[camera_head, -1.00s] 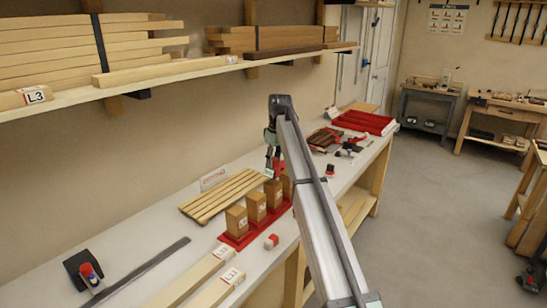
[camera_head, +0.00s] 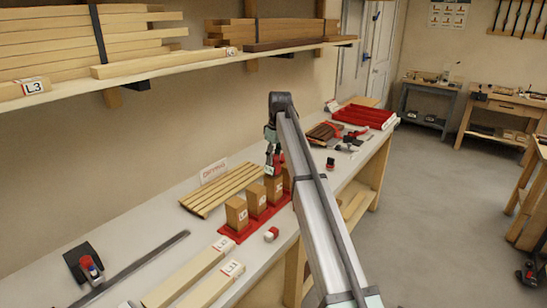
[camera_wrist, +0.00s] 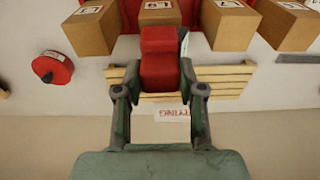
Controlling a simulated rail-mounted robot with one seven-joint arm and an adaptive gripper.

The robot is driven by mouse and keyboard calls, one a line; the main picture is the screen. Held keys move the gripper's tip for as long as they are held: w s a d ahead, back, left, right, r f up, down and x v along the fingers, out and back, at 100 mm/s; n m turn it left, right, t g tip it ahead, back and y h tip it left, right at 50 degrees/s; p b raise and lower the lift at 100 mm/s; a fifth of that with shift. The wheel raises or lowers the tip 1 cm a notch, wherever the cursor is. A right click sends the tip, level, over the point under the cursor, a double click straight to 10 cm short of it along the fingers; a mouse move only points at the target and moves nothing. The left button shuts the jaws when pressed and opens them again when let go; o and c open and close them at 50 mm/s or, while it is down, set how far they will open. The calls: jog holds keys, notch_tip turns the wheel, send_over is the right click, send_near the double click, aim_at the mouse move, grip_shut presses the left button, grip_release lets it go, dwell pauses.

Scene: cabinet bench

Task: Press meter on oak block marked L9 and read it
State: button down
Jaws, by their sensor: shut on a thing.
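My gripper (camera_head: 273,165) is shut on the red meter (camera_wrist: 160,62), which sits between its two fingers in the wrist view. It is over the row of oak blocks on the bench. Several oak blocks stand upright on a red tray (camera_head: 229,233). In the wrist view, which looks upside down, the middle block (camera_wrist: 150,17) has a label that seems to read L9, and the meter's end is in front of it. Other labelled blocks stand to its left (camera_wrist: 90,34) and right (camera_wrist: 228,28). Whether the meter touches the block is hidden. No reading shows.
A slatted wooden rack (camera_head: 222,190) and a small sign (camera_head: 214,171) are behind the blocks. A small red and white item (camera_head: 271,234) lies in front. Labelled boards (camera_head: 188,277) lie at the near end. A timber shelf (camera_head: 170,69) hangs above.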

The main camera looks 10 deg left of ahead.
jog(key=shift+f, duration=0.55)
dwell(1.9)
jog(key=shift+r+p, duration=2)
jog(key=shift+r, duration=1.55)
